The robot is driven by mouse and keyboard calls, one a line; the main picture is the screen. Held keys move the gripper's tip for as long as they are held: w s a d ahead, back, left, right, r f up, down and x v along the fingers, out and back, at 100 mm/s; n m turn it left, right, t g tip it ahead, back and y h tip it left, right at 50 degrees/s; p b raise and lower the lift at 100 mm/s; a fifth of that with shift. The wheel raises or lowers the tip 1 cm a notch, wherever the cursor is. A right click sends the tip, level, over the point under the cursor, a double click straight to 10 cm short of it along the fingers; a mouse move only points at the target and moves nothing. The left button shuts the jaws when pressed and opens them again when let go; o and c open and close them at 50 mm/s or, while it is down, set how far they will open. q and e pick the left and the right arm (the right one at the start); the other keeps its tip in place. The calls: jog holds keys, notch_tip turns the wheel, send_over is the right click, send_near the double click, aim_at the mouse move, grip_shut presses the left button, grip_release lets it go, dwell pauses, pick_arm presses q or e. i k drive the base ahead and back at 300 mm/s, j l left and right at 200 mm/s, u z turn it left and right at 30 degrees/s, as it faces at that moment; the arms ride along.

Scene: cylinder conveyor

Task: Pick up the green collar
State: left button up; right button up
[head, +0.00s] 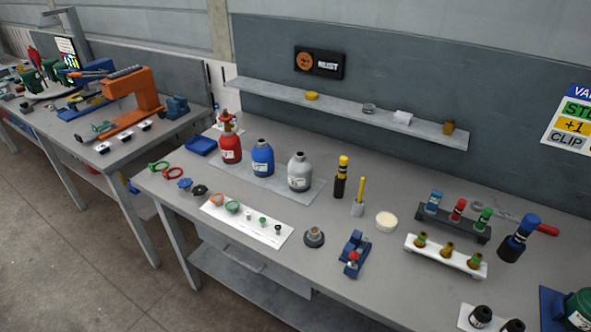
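A green collar (158,166), an open ring with a small tab, lies flat near the left front edge of the grey workbench (330,255). A similar red collar (173,173) lies just right of it, apart from it. Neither of my grippers shows in the head view. Nothing covers the green collar.
A blue tray (201,146) is behind the collars. A blue handwheel (184,184) and a black handwheel (200,190) lie to their right. Red (230,148), blue (262,158) and grey (299,172) cylinders stand on a mat. A white card (270,236) holds small parts.

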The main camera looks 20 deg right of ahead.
aim_at(153, 167)
jog(key=j+z, duration=0.15)
jog(key=z, duration=0.5)
jog(key=i+j+z, duration=0.1)
jog(key=j+z, duration=0.2)
jog(key=j, duration=0.2)
jog(key=i+j+z, duration=0.1)
jog(key=j+z, duration=0.25)
jog(key=j, duration=0.2)
jog(key=j+z, duration=0.2)
jog(key=j, duration=0.85)
jog(key=k, duration=0.05)
